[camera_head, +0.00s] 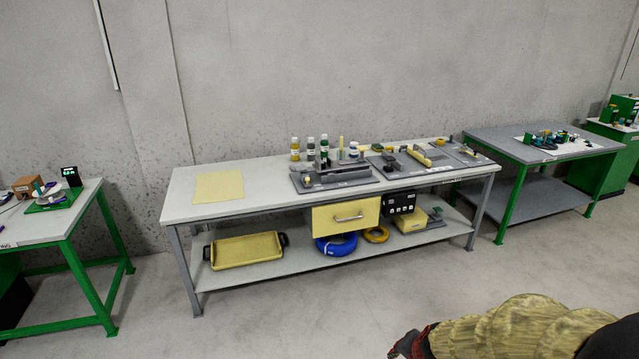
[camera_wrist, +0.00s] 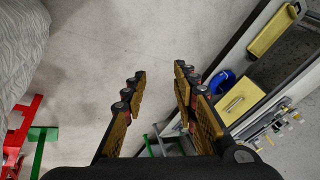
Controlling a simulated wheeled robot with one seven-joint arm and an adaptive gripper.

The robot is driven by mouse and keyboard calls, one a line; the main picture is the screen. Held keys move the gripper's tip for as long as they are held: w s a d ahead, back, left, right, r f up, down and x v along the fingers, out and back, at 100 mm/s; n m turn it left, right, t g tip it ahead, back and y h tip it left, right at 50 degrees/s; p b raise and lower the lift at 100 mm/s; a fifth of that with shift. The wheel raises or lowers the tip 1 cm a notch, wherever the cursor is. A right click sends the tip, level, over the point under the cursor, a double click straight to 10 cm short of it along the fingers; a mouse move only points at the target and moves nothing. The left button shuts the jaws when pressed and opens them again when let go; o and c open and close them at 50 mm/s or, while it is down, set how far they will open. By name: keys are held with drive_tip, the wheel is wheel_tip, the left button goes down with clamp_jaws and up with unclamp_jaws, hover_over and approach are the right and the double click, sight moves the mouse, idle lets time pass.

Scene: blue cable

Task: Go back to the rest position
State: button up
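My gripper (camera_wrist: 160,72) shows in the wrist view with its two fingers spread apart. Nothing is between them, only bare floor beyond. In the head view part of my arm fills the bottom right corner, in front of the bench and apart from it. The coiled blue cable (camera_head: 336,244) lies on the lower shelf of the middle bench, below the yellow drawer (camera_head: 345,215). The blue cable also shows in the wrist view (camera_wrist: 222,80), to the right of my fingers and well away from them.
The middle bench (camera_head: 270,178) carries bottles and fixture plates on top. A yellow tray (camera_head: 245,250) and a yellow coil (camera_head: 376,234) lie on its lower shelf. Green-legged tables stand left (camera_head: 75,215) and right (camera_head: 545,150). The floor in front (camera_head: 250,325) is clear.

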drive_tip(key=s+a+r+n+g, duration=0.35)
drive_tip(key=s+r+n, duration=0.35)
drive_tip(key=s+r, duration=0.65)
drive_tip(key=s+r+n+t, duration=0.1)
drive_tip(key=s+r+t, duration=0.2)
drive_tip(key=r, duration=0.7)
drive_tip(key=s, duration=0.2)
drive_tip(key=shift+s+d+n+t, duration=0.15)
drive_tip(key=shift+s+n+t, duration=0.2)
drive_tip(key=shift+s+n, duration=0.05)
